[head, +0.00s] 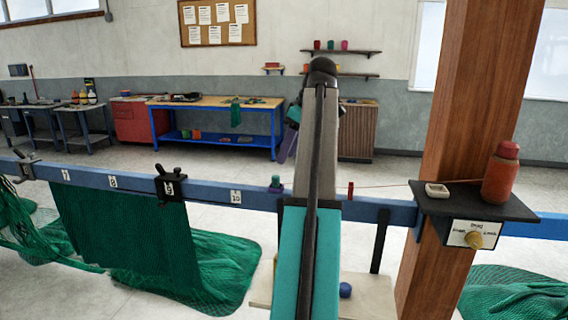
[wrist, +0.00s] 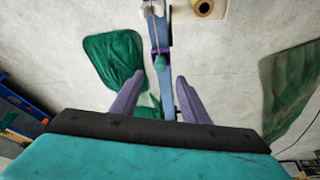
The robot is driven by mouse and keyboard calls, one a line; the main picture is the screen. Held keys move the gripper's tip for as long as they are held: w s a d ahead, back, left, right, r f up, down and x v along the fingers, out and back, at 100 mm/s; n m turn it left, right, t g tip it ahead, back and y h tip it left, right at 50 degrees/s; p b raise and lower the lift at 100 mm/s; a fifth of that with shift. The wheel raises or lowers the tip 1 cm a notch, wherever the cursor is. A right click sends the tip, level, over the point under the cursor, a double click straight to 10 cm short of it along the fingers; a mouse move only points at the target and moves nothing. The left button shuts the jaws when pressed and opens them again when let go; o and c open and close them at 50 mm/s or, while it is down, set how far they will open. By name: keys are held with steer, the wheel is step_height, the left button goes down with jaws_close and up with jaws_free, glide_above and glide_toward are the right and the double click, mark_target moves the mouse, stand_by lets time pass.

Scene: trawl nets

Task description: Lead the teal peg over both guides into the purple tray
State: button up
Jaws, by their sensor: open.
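The small teal peg (head: 275,182) stands at a purple piece on the blue rail, left of my arm in the head view. That purple piece looks like the purple tray (head: 280,188); the peg (wrist: 160,62) also shows against purple (wrist: 161,52) in the wrist view. My gripper (wrist: 160,80) is open and empty, its purple fingers apart, with the peg ahead between and beyond the tips. A red post (head: 350,189), perhaps one guide, stands on the rail right of my arm. A second guide cannot be made out; my arm hides part of the rail.
A thin red line runs from near the red post toward a red bottle-shaped spool (head: 501,174) on a black shelf (head: 470,206) by the wooden post (head: 478,80). A white dish (head: 437,190) sits there. Black clamps (head: 171,186) and green net (head: 125,235) occupy the rail's left.

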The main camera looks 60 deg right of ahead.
steer(key=shift+p+v, duration=2.55)
steer(key=shift+p, duration=0.3)
